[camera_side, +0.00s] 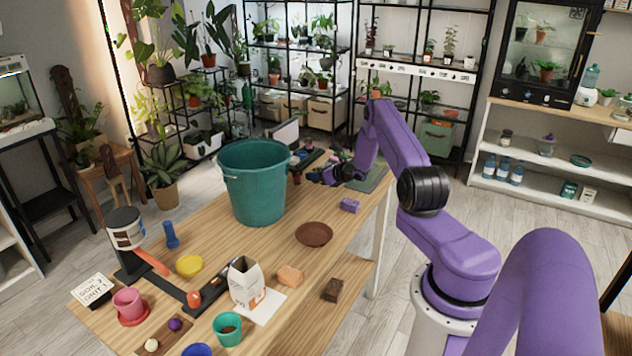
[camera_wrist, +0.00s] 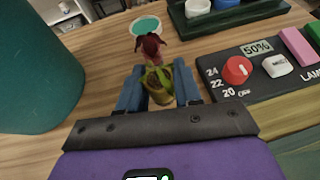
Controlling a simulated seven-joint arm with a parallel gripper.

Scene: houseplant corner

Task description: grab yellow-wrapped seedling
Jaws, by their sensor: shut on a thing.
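The yellow-wrapped seedling (camera_wrist: 160,92), with green leaves on top, sits between the two blue fingers of my gripper (camera_wrist: 158,90) in the wrist view. The fingers are shut on it. I cannot tell whether its base touches the table. A dark red plant (camera_wrist: 150,48) stands just beyond it, close to the fingertips. In the side view my gripper (camera_side: 318,175) is low over the far part of the table, right of the large teal bucket (camera_side: 255,190). The seedling is too small to make out there.
The bucket wall (camera_wrist: 35,70) is close on the left in the wrist view. A control panel (camera_wrist: 265,68) with a red knob lies on the right. A dark green tray (camera_wrist: 245,18) and a teal dish (camera_wrist: 145,25) are beyond. A brown saucer (camera_side: 313,234) lies nearer on the table.

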